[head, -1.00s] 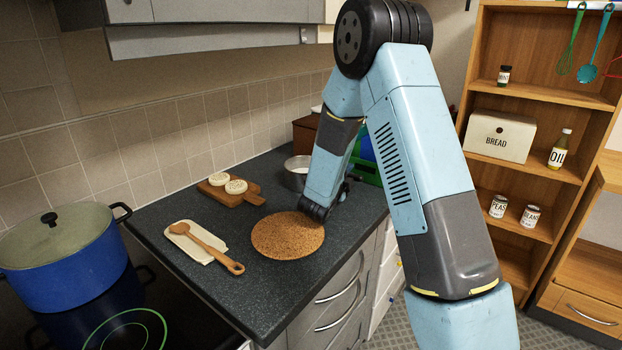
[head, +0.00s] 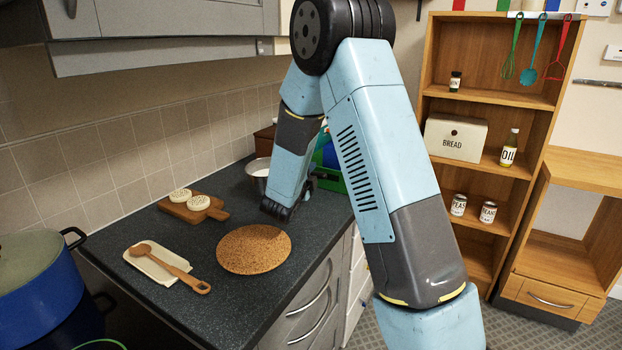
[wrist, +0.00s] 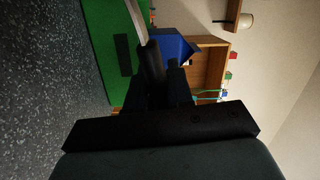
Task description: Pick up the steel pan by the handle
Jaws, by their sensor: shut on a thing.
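The steel pan (head: 259,183) stands on the dark counter in the head view, beyond the round cork mat (head: 253,250). My forearm covers its right side, and its handle is hidden there. My gripper (wrist: 163,78) is in the wrist view, its dark jaws shut on a dark bar that looks like the pan's handle. In the head view my wrist is low over the counter, just right of the pan. I cannot tell whether the pan is clear of the counter.
A board with two round pale pieces (head: 180,210) and a wooden spoon (head: 168,264) on a pale rest lie left. A blue pot (head: 40,300) is front left. A green object (wrist: 105,50) is close beyond my gripper. A wooden shelf (head: 490,95) stands right.

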